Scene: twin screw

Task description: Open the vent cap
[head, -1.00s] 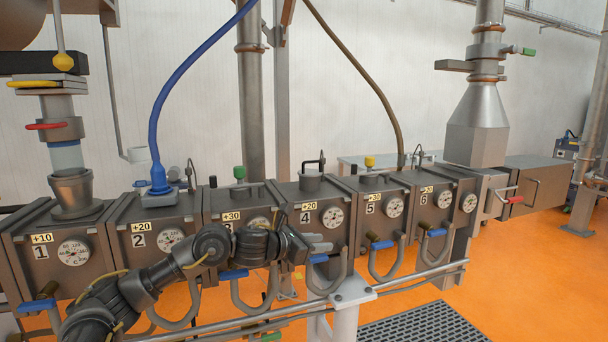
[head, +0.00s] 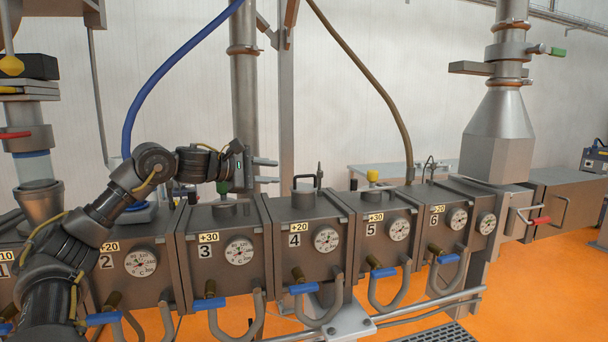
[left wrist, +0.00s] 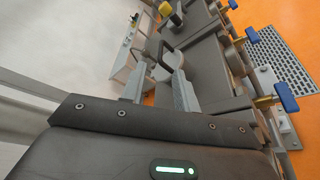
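The vent cap (head: 303,196) is a round grey lid with a black bent handle (head: 319,177), on top of box 4. I take this to be the vent cap, as it bears no readable name. It also shows in the left wrist view (left wrist: 161,73), between and beyond the fingers. My left gripper (head: 266,171) is open and empty, its two fingers pointing right toward the handle. It is left of the cap, above box 3, apart from the handle. Its open fingers also show in the left wrist view (left wrist: 160,75). My right gripper is not in view.
A green-topped fitting (head: 223,188) on box 3 stands under my left wrist. A yellow-topped fitting (head: 373,176) stands on box 5. A blue hose (head: 170,65) and a brown hose (head: 365,70) rise behind the row. A grey vertical pipe (head: 245,90) stands behind box 3.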

